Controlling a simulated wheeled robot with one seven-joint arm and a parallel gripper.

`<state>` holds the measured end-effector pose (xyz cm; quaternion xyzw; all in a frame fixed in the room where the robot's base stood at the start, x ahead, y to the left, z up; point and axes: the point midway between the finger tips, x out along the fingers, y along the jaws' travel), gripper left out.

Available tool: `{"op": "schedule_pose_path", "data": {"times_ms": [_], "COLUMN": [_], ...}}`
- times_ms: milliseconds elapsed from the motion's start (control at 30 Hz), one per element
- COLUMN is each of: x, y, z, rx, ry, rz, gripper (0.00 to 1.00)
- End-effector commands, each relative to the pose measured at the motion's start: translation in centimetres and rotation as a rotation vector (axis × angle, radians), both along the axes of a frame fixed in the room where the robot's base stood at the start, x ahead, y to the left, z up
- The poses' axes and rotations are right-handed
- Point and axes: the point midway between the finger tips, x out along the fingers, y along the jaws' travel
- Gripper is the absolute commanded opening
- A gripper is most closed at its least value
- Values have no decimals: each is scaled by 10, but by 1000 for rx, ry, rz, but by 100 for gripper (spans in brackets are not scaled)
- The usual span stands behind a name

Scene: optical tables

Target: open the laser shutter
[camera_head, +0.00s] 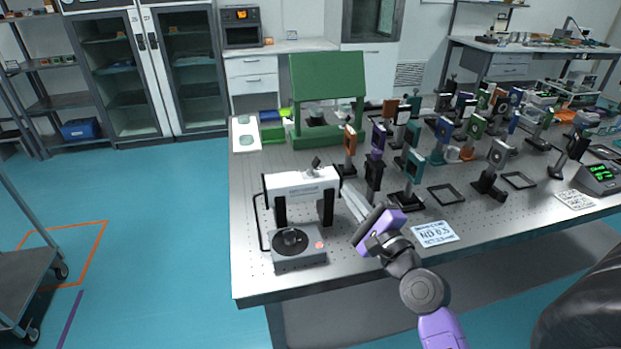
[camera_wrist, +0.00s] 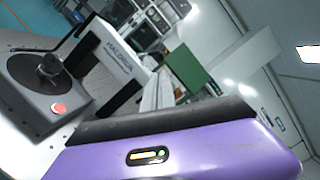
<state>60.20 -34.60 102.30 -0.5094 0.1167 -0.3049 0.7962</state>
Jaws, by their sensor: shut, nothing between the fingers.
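The laser is a white box (camera_head: 302,188) on black supports near the left front of the optical table. It also shows in the wrist view (camera_wrist: 102,60), with dark lettering on its side. A small dark piece (camera_head: 315,162) stands on its top; I cannot tell if it is the shutter. A grey control box (camera_head: 299,259) with a round black knob and a red button sits in front of the laser; it shows at left in the wrist view (camera_wrist: 35,107). My gripper (camera_head: 364,224) is shut and empty, to the right of the laser and apart from it.
Several upright optic mounts (camera_head: 376,178) crowd the table to the right and behind my gripper. A green open-fronted housing (camera_head: 328,80) stands at the back. A printed card (camera_head: 435,234) lies right of my gripper.

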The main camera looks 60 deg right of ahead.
Motion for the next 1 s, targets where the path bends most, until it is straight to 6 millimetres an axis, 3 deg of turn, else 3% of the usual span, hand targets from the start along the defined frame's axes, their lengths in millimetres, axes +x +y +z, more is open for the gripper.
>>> {"op": "schedule_pose_path", "data": {"times_ms": [567, 1000], "x": [6, 60], "y": [-2, -44], "z": [1, 11], "rx": [31, 29], "ry": [-21, -22], "rz": [9, 8], "gripper": [0, 0]}}
